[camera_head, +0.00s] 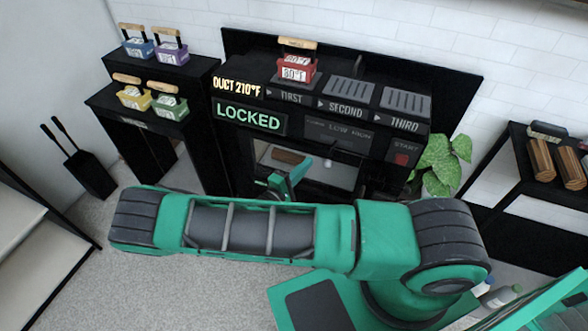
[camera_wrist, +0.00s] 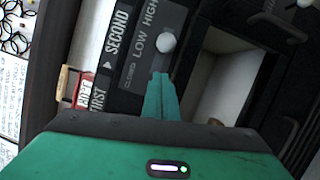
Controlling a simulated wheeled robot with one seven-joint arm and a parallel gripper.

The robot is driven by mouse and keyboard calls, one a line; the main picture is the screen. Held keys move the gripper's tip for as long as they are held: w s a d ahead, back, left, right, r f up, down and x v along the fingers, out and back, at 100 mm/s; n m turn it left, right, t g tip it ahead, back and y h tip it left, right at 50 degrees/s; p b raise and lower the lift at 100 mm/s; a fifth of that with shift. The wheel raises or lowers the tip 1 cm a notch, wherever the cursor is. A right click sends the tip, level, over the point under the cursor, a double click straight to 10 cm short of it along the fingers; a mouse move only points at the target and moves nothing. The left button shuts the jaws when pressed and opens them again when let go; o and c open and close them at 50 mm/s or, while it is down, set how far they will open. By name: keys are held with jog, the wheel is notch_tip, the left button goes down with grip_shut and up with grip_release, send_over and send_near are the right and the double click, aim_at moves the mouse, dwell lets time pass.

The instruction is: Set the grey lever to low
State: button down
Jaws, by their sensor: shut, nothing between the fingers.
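The grey lever's pale round knob (camera_wrist: 166,42) shows in the wrist view beside the printed scale CLOSED, LOW, HIGH (camera_wrist: 138,44). It stands out from the panel near the LOW and HIGH words; its exact setting is hard to tell. In the head view the knob (camera_head: 327,163) is small, below the dark LOW/HIGH panel (camera_head: 340,132). My gripper (camera_wrist: 161,78) is shut and empty, with its fingertips just short of the knob in the wrist view and a small gap in the picture. In the head view my gripper (camera_head: 299,164) is in front of the machine, left of the knob.
The black machine shows a LOCKED sign (camera_head: 249,117) and a START button (camera_head: 402,158). A red basket (camera_head: 296,68) stands at FIRST on top; the SECOND and THIRD slots are empty. A chamber opening (camera_wrist: 220,85) lies beside the knob. Several coloured baskets stand on black stands at left.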

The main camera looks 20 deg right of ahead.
jog(key=shift+s+d+r, duration=0.15)
jog(key=shift+s+d, duration=0.4)
jog(key=shift+s+d+r, duration=0.1)
jog(key=shift+s+d, duration=0.55)
jog(key=shift+s, duration=0.15)
jog(key=shift+w, duration=0.1)
jog(key=w+a+v, duration=0.1)
jog(key=w+v, duration=0.1)
jog(key=v, duration=0.9)
jog(key=shift+a+f, duration=0.3)
jog(key=shift+f, duration=0.1)
jog(key=shift+s, duration=0.1)
